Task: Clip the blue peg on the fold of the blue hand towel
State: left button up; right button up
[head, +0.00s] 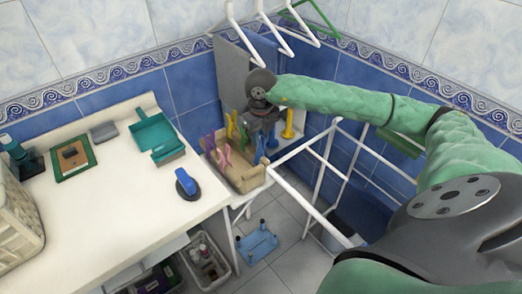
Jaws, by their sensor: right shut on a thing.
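My right gripper (264,130) points down over the peg basket (244,178), in the middle of the head view. It is shut on a blue peg (261,148), which shows just below its fingers at the basket's right side. The fingers hide part of the peg, and I cannot tell whether it is clear of the basket. I cannot make out the blue hand towel for certain; a dark blue area shows behind the white rack (319,212) at the right, partly hidden by my arm. My left gripper is out of view.
Purple, pink, yellow and green pegs stand in or on the basket. The white counter (110,215) at left holds a teal dustpan (155,135) and a blue-handled brush (187,184). White hangers (268,30) hang above. A small blue stool (257,245) stands on the floor.

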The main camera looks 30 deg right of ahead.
notch_tip(320, 180, up, 9)
jog(key=p, duration=0.2)
dwell(1.4)
dwell(1.1)
